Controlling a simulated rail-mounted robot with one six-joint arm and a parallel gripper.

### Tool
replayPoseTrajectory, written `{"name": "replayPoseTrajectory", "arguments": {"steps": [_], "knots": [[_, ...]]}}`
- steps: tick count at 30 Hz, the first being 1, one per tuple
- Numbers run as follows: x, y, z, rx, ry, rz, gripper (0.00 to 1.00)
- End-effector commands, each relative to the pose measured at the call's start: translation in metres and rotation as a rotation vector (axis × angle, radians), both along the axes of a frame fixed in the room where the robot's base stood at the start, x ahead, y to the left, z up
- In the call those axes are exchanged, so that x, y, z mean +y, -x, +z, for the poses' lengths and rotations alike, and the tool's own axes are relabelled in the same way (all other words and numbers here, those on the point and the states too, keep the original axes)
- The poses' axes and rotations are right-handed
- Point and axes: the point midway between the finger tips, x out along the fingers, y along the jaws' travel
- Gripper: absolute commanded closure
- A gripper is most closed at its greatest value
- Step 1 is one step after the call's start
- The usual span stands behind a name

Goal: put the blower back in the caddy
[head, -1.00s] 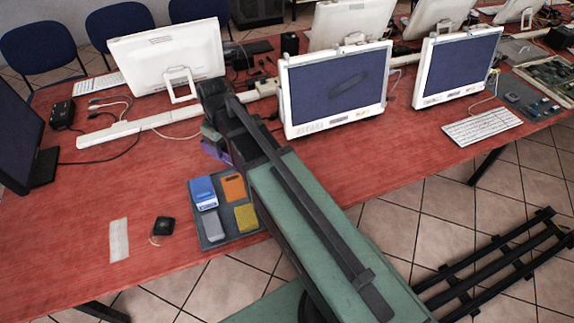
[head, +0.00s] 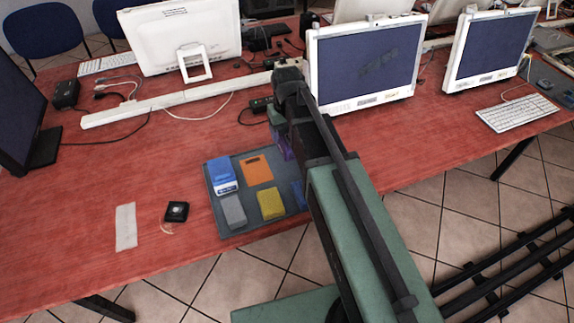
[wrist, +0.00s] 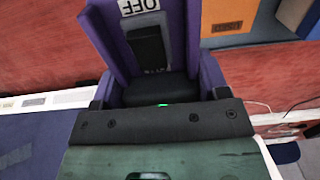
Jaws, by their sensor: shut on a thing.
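My gripper (head: 284,150) is over the table just behind the right part of the caddy, partly hidden by my arm. In the wrist view it is shut on a purple thing (wrist: 112,40) with an upside-down "OFF" label and a black middle part. The purple also shows in the head view (head: 285,146). A small square black thing with a pale wire, like a blower fan (head: 176,210), lies on the table left of the caddy. The grey caddy (head: 240,205) holds blue, orange, grey and yellow items; my arm hides its right end.
A blue item (head: 221,175) and an orange item (head: 257,170) fill the caddy's back left. A white strip (head: 126,227) lies left of the black thing. A monitor (head: 366,65) stands close behind my gripper.

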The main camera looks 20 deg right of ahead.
Motion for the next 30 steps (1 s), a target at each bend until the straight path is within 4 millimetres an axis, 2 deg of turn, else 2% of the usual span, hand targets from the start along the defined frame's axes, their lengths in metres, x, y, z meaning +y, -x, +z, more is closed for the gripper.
{"name": "replayPoseTrajectory", "arguments": {"steps": [1,3,8,15,21,26,27,30], "knots": [[0.000,0.000,-0.029,0.000,0.000,0.000,0.51],[0.000,0.000,-0.036,0.000,0.000,0.000,0.51],[0.000,0.000,-0.034,0.000,0.000,0.000,0.51],[0.000,0.000,-0.079,0.000,0.000,0.001,0.51],[0.000,0.000,-0.074,0.000,0.000,0.001,0.51],[0.000,0.000,-0.079,0.000,0.000,0.001,0.51],[0.000,0.000,-0.079,0.000,0.000,0.001,0.31],[0.000,0.000,-0.077,0.000,0.000,0.001,0.15]]}}
